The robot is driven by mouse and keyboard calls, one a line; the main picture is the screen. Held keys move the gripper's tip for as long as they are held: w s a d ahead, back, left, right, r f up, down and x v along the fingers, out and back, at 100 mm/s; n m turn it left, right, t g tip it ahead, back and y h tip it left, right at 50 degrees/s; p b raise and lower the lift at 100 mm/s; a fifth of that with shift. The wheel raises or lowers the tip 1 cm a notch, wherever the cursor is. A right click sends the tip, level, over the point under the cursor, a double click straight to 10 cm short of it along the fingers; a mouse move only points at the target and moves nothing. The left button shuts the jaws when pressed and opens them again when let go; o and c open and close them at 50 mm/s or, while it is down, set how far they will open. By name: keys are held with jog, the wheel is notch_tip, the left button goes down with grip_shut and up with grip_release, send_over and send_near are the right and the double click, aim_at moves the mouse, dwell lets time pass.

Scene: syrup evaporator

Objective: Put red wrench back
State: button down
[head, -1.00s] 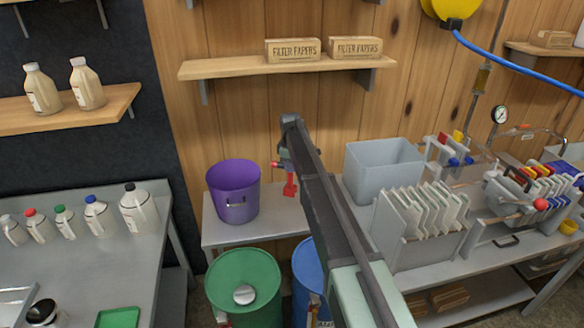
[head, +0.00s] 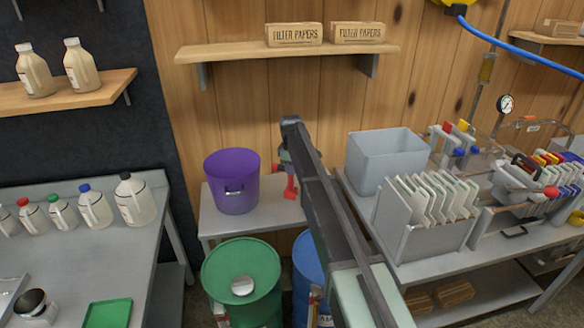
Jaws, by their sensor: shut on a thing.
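My gripper (head: 288,184) is small in the head view, beyond the end of my dark arm, and the arm partly hides it. A red piece (head: 290,190) hangs down at the gripper, and it looks like the red wrench. The gripper is shut on it, above the low table and just right of the purple bucket. The jaws themselves are too small to make out. A smaller red spot shows on the gripper's left side.
A purple bucket (head: 232,181) stands on a low table (head: 262,217). Green (head: 240,270) and blue (head: 306,259) drums stand in front. A grey bin (head: 386,160) and a filter rack (head: 430,242) stand on the right bench. A shelf (head: 225,51) is above.

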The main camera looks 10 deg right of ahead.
jog(key=shift+f, duration=0.5)
jog(key=shift+f+b, duration=0.7)
jog(key=shift+c, duration=1)
grip_release()
jog(key=shift+r, duration=0.1)
jog(key=r+p, duration=0.8)
jog(key=shift+s+a+r, duration=0.1)
jog(key=shift+s+a, duration=0.05)
jog(key=shift+s, duration=0.1)
